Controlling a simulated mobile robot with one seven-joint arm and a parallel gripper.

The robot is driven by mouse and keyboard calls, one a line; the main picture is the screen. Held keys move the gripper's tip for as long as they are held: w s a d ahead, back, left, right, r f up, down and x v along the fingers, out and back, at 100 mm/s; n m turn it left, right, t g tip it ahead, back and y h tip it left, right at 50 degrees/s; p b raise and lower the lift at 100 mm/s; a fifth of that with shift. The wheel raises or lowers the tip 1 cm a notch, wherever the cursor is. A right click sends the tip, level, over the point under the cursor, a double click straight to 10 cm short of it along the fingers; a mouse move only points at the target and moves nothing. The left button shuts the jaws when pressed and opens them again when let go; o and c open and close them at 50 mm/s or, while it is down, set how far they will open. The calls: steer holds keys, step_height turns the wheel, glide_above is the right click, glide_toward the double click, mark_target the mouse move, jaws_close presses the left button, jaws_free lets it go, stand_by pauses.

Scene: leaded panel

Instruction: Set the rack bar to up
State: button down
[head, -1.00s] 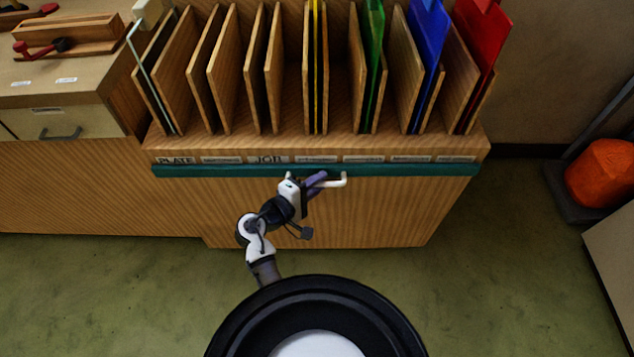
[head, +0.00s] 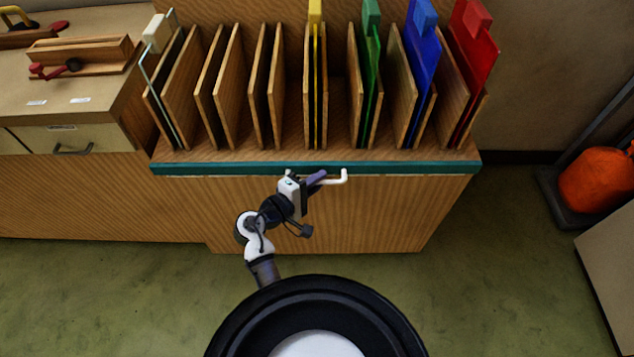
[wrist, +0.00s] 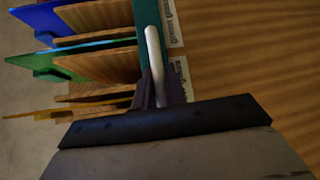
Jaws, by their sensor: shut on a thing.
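The rack bar (head: 420,168) is a long teal strip across the front of the wooden rack, level with the front edge of its shelf. It also shows in the wrist view (wrist: 149,12). A white handle (head: 343,176) sticks out from its middle. My gripper (head: 318,178) is shut on the handle's left part. In the wrist view the fingers (wrist: 160,88) close around the white handle (wrist: 154,55), and printed labels (wrist: 171,20) show on the side of the bar away from the sheets. The head view shows no labels; the bar seems to cover them.
Coloured sheets stand between wooden dividers above the bar: yellow (head: 315,60), green (head: 371,50), blue (head: 424,55) and red (head: 472,55). A bench with a drawer (head: 70,138) is at left. An orange bag (head: 597,180) is at right. The floor in front is clear.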

mark_target(316, 170)
step_height(316, 170, up, 5)
steer(key=shift+f+p, duration=0.1)
steer(key=shift+p, duration=1.1)
steer(key=c, duration=1.5)
jaws_free()
steer(key=shift+o, duration=0.2)
steer(key=shift+a, duration=0.1)
steer(key=shift+s+a, duration=0.2)
steer(key=shift+s, duration=0.1)
steer(key=b+v, duration=0.2)
steer(key=v, duration=1.1)
steer(key=shift+b, duration=0.3)
